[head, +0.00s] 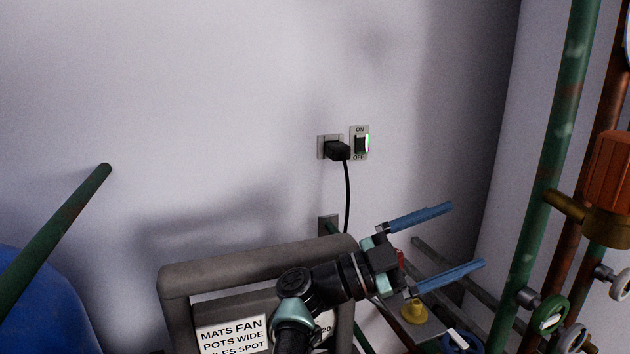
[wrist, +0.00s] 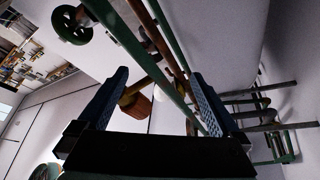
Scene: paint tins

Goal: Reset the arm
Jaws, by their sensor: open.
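My gripper (head: 450,244) is open and empty in the head view, its two blue fingers spread apart and pointing right. It hangs in front of the wall, right of a grey-framed panel with a printed label (head: 232,337). In the wrist view my gripper (wrist: 158,98) shows both blue fingers wide apart with nothing held between them. Beyond the fingers are green and brown pipes and an orange part (wrist: 138,106). My arm covers part of the panel.
Vertical pipes (head: 550,170) with a brass valve (head: 590,215) and handwheels (head: 552,312) stand at the right. A black plug (head: 337,150) with a hanging cord and a green-lit switch (head: 361,143) are on the wall. A blue rounded object (head: 45,300) is at lower left.

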